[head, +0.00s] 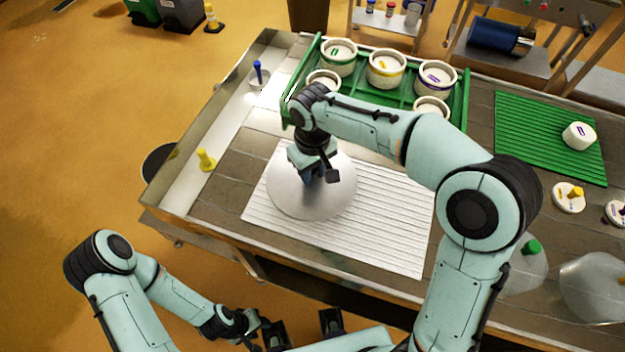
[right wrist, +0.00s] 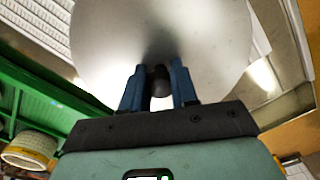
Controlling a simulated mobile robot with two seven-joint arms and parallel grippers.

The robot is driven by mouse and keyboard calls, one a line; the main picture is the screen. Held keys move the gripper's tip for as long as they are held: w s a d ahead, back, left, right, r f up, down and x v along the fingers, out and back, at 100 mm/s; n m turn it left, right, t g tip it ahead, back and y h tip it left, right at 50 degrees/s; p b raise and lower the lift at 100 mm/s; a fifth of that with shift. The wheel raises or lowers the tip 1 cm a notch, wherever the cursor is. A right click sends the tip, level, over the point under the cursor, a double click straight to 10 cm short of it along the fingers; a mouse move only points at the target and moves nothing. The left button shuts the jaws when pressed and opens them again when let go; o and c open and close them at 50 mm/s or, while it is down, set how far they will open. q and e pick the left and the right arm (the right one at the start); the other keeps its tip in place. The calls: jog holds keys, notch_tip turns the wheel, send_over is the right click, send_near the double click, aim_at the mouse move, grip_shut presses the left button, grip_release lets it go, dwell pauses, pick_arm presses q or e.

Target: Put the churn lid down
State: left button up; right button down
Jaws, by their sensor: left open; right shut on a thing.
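The churn lid (head: 335,202) is a round, shiny metal disc. In the head view it is over the left part of the white ribbed mat (head: 395,235). I cannot tell whether it touches the mat. My right gripper (head: 312,178) is above the lid and shut on its dark knob; the right wrist view shows the blue fingers (right wrist: 158,85) on both sides of the knob, with the lid (right wrist: 110,40) filling the top. My left gripper (head: 300,328) is open and empty, low in front of the table.
A green tray (head: 463,100) with several white moulds stands behind the lid. A green ribbed mat (head: 535,130) with one white piece (head: 578,136) lies at the right. A yellow stopper-like thing (head: 206,159) and a blue-handled one (head: 258,72) stand on the left metal strip. Clear domes (head: 595,288) stand at the right front.

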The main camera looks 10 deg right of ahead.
aim_at(313, 178)
pick_arm(q)
jog(key=shift+s+f, duration=0.1)
jog(key=shift+f, duration=0.15)
pick_arm(e)
jog(key=shift+f, duration=2.1)
pick_arm(q)
jog(key=shift+f+b, duration=0.1)
jog(key=shift+b, duration=0.2)
pick_arm(e)
jog(key=shift+f, duration=0.1)
jog(key=c, duration=0.9)
grip_release()
jog(key=shift+o, duration=0.2)
jog(key=shift+r, duration=0.25)
notch_tip(313, 178, up, 12)
jog(key=shift+f+p, duration=0.1)
jog(key=shift+p, duration=0.85)
pick_arm(q)
jog(key=shift+w+r, duration=0.3)
jog(key=shift+r, duration=0.25)
jog(key=shift+w+r, duration=0.25)
jog(key=shift+r, duration=0.3)
jog(key=shift+s, duration=0.15)
pick_arm(e)
jog(key=shift+f, duration=0.1)
